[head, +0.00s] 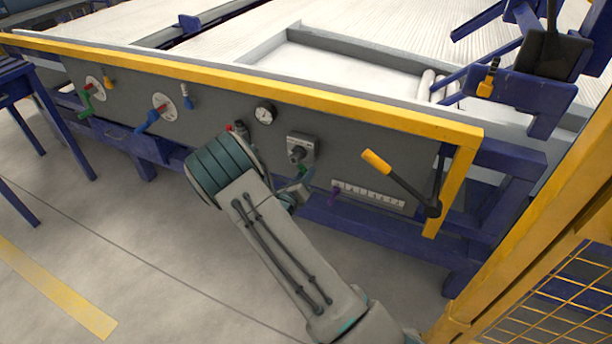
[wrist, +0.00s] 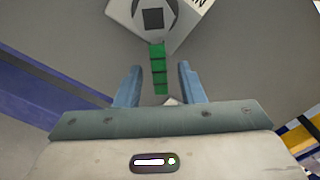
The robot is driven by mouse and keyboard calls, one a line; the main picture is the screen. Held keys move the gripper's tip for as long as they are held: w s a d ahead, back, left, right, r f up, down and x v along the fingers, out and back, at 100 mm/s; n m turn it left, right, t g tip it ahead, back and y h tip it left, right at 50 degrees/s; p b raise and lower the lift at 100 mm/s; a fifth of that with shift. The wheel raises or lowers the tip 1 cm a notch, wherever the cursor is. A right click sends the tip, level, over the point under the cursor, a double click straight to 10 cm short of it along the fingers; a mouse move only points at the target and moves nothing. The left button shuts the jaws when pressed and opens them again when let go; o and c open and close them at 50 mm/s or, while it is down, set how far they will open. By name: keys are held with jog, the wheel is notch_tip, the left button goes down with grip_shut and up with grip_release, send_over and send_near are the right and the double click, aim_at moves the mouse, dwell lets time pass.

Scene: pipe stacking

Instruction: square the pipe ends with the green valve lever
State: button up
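A green lever (wrist: 158,68) hangs down from a light grey valve plate (wrist: 186,35) with a dark square centre in the wrist view. In the head view the valve plate (head: 301,147) is on the panel, with a bit of the green lever (head: 303,171) below it, mostly hidden by my arm. My gripper (wrist: 160,69) is open. Its blue fingers stand left and right of the green lever in the picture, with a gap on each side. I cannot tell how deep the lever sits between them. A second green lever (head: 86,101) is on a round dial at far left.
A yellow rail (head: 250,84) runs above. A yellow mesh guard (head: 560,290) stands at lower right.

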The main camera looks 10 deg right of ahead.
jog(key=shift+x, duration=0.8)
grip_shut()
jog(key=shift+a, duration=0.1)
